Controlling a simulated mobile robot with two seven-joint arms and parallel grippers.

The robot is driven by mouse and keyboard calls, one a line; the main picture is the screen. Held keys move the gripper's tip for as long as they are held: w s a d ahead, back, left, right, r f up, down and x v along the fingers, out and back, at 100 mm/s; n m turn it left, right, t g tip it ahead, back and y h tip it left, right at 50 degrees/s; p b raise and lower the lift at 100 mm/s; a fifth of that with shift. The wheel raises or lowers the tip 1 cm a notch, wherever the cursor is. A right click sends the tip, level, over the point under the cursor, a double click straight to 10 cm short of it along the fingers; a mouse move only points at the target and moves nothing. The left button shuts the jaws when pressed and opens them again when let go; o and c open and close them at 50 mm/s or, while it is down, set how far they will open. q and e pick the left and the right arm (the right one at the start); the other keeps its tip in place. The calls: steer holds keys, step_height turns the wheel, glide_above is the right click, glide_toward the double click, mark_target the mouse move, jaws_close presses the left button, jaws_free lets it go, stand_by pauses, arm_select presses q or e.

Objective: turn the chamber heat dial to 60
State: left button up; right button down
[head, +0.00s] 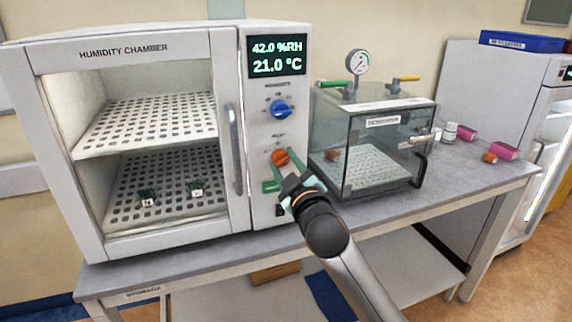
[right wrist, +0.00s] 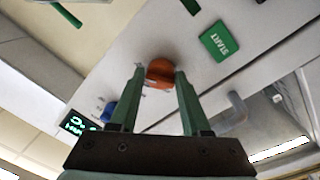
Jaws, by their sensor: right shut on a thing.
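The white humidity chamber (head: 232,40) stands on the bench at left, and its display (head: 276,55) reads 42.0 %RH and 21.0 °C. A blue dial (head: 281,110) sits below the display, with an orange dial (head: 281,158) under it. The small labels around the dials are too small to read. My right gripper (head: 283,170) is at the orange dial. In the right wrist view, its green fingers (right wrist: 158,84) are shut on the orange dial (right wrist: 160,71), one on each side. A green START button (right wrist: 219,40) is close by. My left gripper is not in view.
A clear vacuum chamber (head: 375,150) with a gauge stands just right of the control panel, close to my right arm. The chamber door's handle (head: 234,150) is left of the dials. Small bottles and pink boxes (head: 503,151) lie farther right.

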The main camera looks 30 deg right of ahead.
steer(key=shift+a+f, duration=0.1)
steer(key=shift+f, duration=0.05)
steer(key=c, duration=0.7)
jaws_free()
steer(key=o, duration=0.3)
steer(key=p+v, duration=0.2)
steer(key=v, duration=1)
steer(key=shift+s, duration=0.3)
